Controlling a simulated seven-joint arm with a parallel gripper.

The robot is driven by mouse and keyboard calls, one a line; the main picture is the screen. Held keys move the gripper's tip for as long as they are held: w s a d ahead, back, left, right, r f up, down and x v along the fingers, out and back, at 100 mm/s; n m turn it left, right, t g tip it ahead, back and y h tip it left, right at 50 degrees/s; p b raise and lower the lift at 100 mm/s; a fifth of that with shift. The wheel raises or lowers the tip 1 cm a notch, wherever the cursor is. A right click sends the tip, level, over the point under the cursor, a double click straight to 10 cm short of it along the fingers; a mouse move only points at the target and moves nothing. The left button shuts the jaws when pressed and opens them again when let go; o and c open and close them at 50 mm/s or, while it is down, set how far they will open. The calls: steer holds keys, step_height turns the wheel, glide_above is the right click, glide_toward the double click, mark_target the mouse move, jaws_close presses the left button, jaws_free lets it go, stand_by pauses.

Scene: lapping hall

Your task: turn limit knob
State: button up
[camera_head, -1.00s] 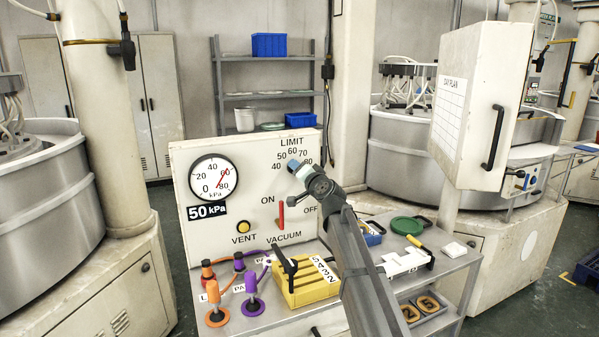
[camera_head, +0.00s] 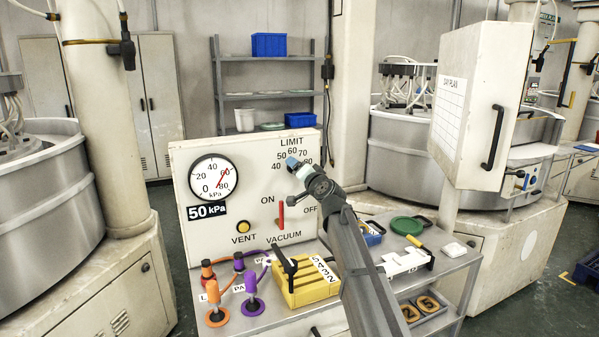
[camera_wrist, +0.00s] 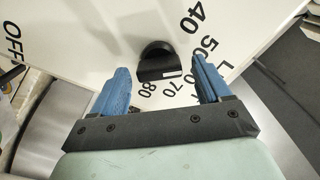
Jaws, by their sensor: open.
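The limit knob (camera_wrist: 157,62) is black and round with a raised grip, and sits on the white panel (camera_head: 245,160) beside a scale from 40 to 80. In the wrist view my gripper (camera_wrist: 160,75) is open, its two blue fingers on either side of the knob with gaps showing. I cannot tell whether the fingertips reach the depth of the grip. In the head view my gripper (camera_head: 293,163) is in front of the LIMIT scale and hides the knob. A label (camera_head: 207,211) reads 50 kPa.
Below the knob are a red vacuum lever (camera_head: 281,214) and a yellow vent button (camera_head: 243,227). A yellow block (camera_head: 308,290), orange and purple fittings (camera_head: 252,285) and a green disc (camera_head: 406,225) are on the bench. A white cabinet (camera_head: 487,105) stands to the right.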

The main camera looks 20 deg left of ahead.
steer(key=shift+s+d, duration=0.1)
steer(key=v, duration=1.3)
steer(key=shift+s+d, duration=0.2)
